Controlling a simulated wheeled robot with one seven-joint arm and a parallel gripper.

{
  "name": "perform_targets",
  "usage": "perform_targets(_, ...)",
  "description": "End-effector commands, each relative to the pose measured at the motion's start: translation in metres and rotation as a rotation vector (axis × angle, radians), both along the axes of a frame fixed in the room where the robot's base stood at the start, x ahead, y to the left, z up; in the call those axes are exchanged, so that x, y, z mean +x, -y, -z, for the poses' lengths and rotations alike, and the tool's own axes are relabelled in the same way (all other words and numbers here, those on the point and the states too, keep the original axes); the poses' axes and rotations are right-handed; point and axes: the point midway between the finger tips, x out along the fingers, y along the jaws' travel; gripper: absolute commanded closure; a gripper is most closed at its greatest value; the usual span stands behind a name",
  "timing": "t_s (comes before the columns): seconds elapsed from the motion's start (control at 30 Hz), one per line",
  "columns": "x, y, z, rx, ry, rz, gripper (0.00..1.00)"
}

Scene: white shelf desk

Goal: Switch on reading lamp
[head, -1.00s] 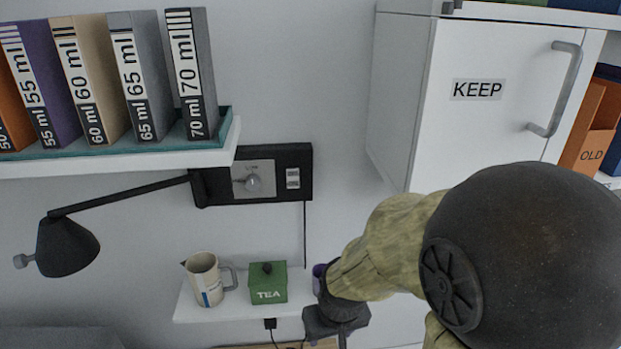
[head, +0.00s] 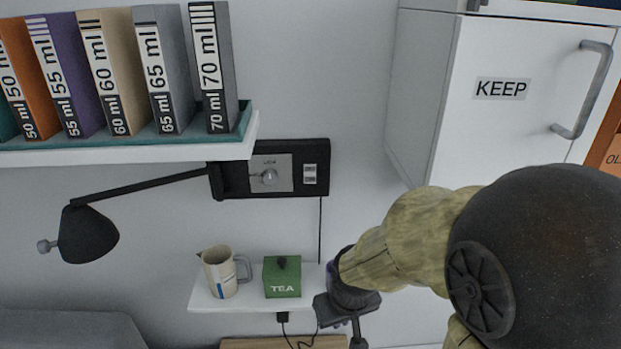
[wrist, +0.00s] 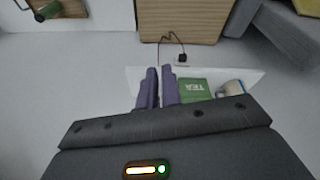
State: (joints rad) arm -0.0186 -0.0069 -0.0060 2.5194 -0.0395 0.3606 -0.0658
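The black reading lamp (head: 88,235) hangs from a long arm at the left in the head view, with a grey knob (head: 46,246) on its head. No light shows from the lamp. My gripper (head: 357,338) is low and right of the panel, clear of it, by the small shelf's right end. In the wrist view its two purple fingers (wrist: 160,84) stand close together with nothing visible between them; whether they meet is unclear.
The small white shelf (head: 240,301) holds a cream mug (head: 219,273) and a green TEA box (head: 282,279). A shelf of upright binders (head: 160,75) overhangs the panel. A white KEEP cabinet (head: 500,120) is at the right. The wall between panel and small shelf is free except for a cord.

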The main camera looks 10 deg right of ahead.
Motion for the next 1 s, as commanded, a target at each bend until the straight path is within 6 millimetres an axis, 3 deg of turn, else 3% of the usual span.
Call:
perform_targets(0.17, 0.047, -0.005, -0.049, -0.134, 0.116, -0.305, 1.0)
perform_targets(0.4, 0.113, -0.016, -0.148, -0.458, 0.287, -0.798, 1.0)
perform_targets(0.5, 0.132, -0.02, -0.188, -0.599, 0.336, -0.955, 1.0)
perform_targets(0.6, 0.142, -0.022, -0.216, -0.706, 0.361, -1.057, 1.0)
perform_targets(0.73, 0.148, -0.023, -0.232, -0.769, 0.371, -1.114, 1.0)
perform_targets(1.0, 0.148, -0.023, -0.232, -0.774, 0.37, -1.118, 1.0)
